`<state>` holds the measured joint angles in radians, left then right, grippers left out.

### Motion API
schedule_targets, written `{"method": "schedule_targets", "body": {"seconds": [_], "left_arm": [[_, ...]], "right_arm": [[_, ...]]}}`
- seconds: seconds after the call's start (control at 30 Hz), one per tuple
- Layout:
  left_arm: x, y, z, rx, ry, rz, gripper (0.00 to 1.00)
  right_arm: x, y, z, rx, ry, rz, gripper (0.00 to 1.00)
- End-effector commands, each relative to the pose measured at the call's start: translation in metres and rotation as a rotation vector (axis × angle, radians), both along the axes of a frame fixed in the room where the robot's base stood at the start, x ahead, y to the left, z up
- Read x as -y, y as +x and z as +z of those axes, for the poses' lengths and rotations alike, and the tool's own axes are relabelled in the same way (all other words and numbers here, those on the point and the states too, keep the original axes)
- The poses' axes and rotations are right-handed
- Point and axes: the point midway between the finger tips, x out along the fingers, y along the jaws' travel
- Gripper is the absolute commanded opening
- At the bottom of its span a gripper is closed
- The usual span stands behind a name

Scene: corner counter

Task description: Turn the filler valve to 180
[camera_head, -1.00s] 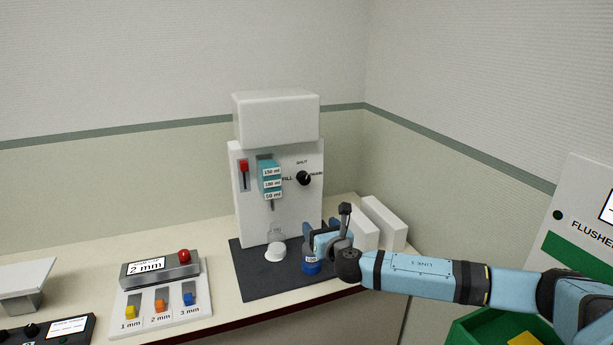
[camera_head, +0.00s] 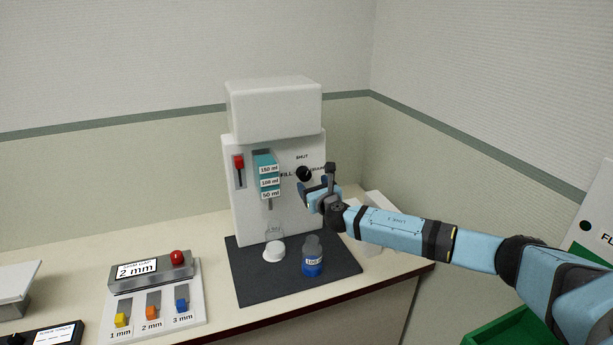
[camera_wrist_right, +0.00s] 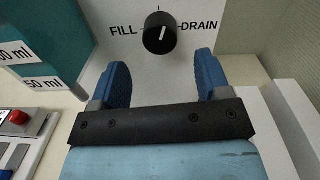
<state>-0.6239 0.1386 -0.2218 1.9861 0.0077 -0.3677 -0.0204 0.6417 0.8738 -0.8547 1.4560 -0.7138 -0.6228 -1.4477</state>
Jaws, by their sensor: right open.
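The filler valve is a round black knob (camera_head: 304,173) on the front of the white filler machine (camera_head: 240,205), between the labels FILL and DRAIN, with SHUT above. In the right wrist view the knob (camera_wrist_right: 159,33) has a white pointer mark directed up and slightly right. My right gripper (camera_head: 316,184) is just below and in front of the knob. In the wrist view its two blue fingers (camera_wrist_right: 161,72) are wide apart and empty, with the knob beyond their tips, not between them. My left gripper is in neither view.
A red lever (camera_head: 239,163) and teal volume scale (camera_head: 265,165) are left of the knob. White blocks (camera_head: 385,208) stand right of the machine.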

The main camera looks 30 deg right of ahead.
Motion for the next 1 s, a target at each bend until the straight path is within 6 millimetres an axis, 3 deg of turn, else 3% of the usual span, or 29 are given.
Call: {"method": "schedule_targets", "body": {"seconds": [0.1, 0.3, 0.7, 0.9, 1.0], "left_arm": [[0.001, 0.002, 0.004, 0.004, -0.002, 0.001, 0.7], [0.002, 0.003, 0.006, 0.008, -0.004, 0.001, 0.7], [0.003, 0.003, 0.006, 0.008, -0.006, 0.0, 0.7], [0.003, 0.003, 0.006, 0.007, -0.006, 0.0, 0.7], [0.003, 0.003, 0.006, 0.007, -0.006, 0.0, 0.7]], "right_arm": [[0.004, 0.024, 0.001, 0.0, 0.001, -0.001, 0.7], [0.009, 0.047, 0.0, 0.001, 0.001, 0.0, 0.7], [0.011, 0.054, 0.0, 0.0, 0.001, 0.001, 0.7], [0.011, 0.054, 0.0, 0.0, 0.001, 0.001, 0.24], [0.011, 0.053, -0.001, 0.0, 0.001, 0.001, 0.21]]}}
